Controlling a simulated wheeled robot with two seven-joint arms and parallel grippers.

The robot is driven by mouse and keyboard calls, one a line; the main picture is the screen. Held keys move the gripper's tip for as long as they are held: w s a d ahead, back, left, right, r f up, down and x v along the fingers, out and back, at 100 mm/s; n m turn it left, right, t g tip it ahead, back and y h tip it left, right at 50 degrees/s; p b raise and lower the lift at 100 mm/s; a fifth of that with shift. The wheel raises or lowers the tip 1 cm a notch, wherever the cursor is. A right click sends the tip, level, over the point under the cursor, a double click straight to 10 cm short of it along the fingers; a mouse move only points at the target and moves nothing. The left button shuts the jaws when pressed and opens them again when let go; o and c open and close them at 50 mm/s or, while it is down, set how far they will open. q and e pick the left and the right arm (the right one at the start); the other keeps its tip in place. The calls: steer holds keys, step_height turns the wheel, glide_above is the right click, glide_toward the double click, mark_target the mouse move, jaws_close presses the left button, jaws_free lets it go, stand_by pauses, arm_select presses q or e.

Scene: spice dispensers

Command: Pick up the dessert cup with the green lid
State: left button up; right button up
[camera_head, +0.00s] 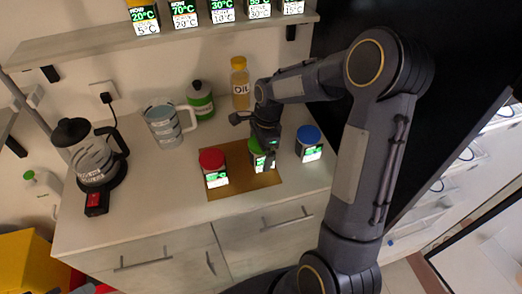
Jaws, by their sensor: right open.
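The dessert cup with the green lid (256,158) stands on a brown mat (242,190) on the counter, in the middle of a row of three. A cup with a red lid (213,168) stands to its left and one with a blue lid (309,143) to its right. My right gripper (264,149) is open, over the green-lidded cup, and hides part of its lid and right side. Whether the fingers touch the cup cannot be told. My left gripper is not in view.
A kettle (91,155) stands at the counter's left. A shelf (130,43) with several dispensers runs above. The counter between kettle and mat is clear.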

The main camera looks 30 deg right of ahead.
steer(key=shift+f, duration=0.45)
steer(key=shift+c, duration=0.2)
steer(key=shift+r, duration=0.1)
steer(key=c, duration=1.2)
steer(key=shift+o, duration=0.2)
